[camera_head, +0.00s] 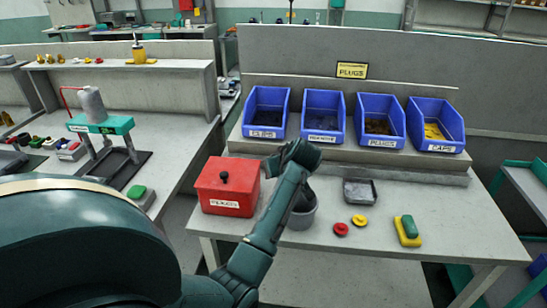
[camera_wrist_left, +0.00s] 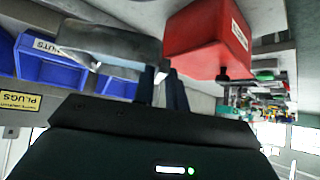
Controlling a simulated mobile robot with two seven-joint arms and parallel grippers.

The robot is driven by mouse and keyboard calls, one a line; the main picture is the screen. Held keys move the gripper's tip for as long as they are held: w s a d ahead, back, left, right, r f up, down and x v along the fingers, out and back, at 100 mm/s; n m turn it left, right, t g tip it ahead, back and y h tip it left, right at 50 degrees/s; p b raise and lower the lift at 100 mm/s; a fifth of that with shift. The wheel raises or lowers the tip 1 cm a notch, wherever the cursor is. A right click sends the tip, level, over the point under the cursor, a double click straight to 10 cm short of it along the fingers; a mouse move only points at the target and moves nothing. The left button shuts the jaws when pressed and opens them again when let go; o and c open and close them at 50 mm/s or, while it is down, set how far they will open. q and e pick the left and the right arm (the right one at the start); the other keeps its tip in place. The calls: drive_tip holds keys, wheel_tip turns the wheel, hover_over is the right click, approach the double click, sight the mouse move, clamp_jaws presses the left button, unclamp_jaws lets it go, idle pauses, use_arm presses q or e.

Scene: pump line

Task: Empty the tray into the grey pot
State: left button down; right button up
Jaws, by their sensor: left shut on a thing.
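The small grey tray (camera_head: 360,196) lies on the table right of the pot; its inside looks dark and I cannot tell what is in it. The grey pot (camera_head: 301,220) is near the table's front edge, partly hidden by my left arm. My left gripper (camera_head: 304,201) points down at the pot. In the left wrist view my left gripper's fingers (camera_wrist_left: 164,92) are shut at the pot's wall, and the grey pot (camera_wrist_left: 105,42) fills the area beside them. I cannot tell whether the pot touches the table. My right gripper is out of view.
A red lidded box (camera_head: 225,187) stands left of the pot. A red disc (camera_head: 341,229), a yellow disc (camera_head: 359,220) and a green-and-yellow block (camera_head: 407,231) lie to the right. Several blue bins, including a caps bin (camera_head: 436,127), line the shelf behind.

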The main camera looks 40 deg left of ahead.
use_arm(q)
drive_tip(key=shift+w+a, duration=0.1)
drive_tip(key=shift+w, duration=0.05)
drive_tip(key=shift+f, duration=0.1)
drive_tip(key=shift+f+y, duration=0.6)
drive_tip(key=shift+f, duration=0.3)
drive_tip(key=shift+s+d+f+t+y+b, duration=0.3)
drive_tip(key=shift+d+f+t+y+b, duration=0.2)
drive_tip(key=shift+y+b, duration=0.3)
drive_tip(key=shift+s+d+f+t+y+b, duration=0.25)
drive_tip(key=shift+d+f+t+y+b, duration=0.15)
drive_tip(key=shift+f+y+b, duration=0.35)
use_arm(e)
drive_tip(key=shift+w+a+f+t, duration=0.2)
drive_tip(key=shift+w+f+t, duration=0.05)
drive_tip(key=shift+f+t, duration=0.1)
use_arm(q)
drive_tip(key=shift+r, duration=0.1)
